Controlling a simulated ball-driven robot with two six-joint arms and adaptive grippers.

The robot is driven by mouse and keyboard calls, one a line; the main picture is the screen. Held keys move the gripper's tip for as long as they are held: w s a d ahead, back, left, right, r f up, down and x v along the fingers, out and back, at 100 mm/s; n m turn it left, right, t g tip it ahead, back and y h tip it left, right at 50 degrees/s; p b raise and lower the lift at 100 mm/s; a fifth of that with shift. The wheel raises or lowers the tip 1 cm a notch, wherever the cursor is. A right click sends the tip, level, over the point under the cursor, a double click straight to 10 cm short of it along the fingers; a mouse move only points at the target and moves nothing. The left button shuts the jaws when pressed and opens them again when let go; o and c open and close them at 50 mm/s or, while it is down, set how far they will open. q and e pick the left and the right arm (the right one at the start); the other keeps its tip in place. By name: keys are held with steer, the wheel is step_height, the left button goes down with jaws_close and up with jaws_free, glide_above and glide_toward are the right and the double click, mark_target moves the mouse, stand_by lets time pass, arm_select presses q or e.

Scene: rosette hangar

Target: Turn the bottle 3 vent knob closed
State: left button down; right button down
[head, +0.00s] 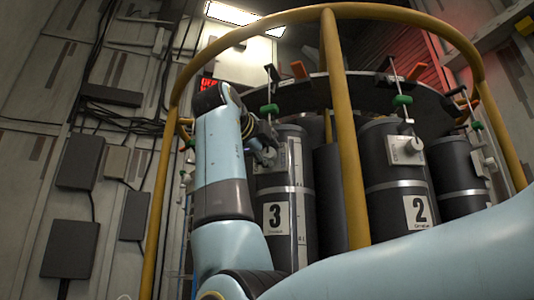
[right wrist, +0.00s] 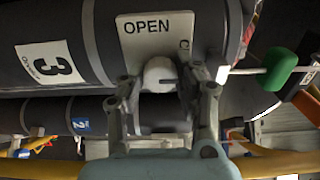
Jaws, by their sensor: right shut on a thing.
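Bottle 3 (head: 275,190) is a dark grey cylinder with a white "3" label, standing inside the yellow-railed rack. In the right wrist view the bottle (right wrist: 60,25) lies sideways across the top. Its pale vent knob (right wrist: 160,72) sits on a light plate (right wrist: 150,42) marked "OPEN", with a second word starting with "C" mostly hidden by a finger. My right gripper (right wrist: 160,80) has one finger on each side of the knob and is shut on it. In the head view the right gripper (head: 260,140) is at the bottle's upper part, partly hidden by my arm. My left gripper is out of view.
Bottle 2 (head: 385,165) stands to the right with its own knob plate (head: 405,150). Yellow rails (head: 343,140) curve in front of the bottles. Green-handled valves (head: 403,100) and orange levers (head: 417,71) stand above. Cabled wall boxes (head: 80,160) are at left.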

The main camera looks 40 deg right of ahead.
steer(key=shift+f, duration=0.1)
steer(key=c, duration=0.9)
jaws_free()
steer(key=shift+c, duration=0.2)
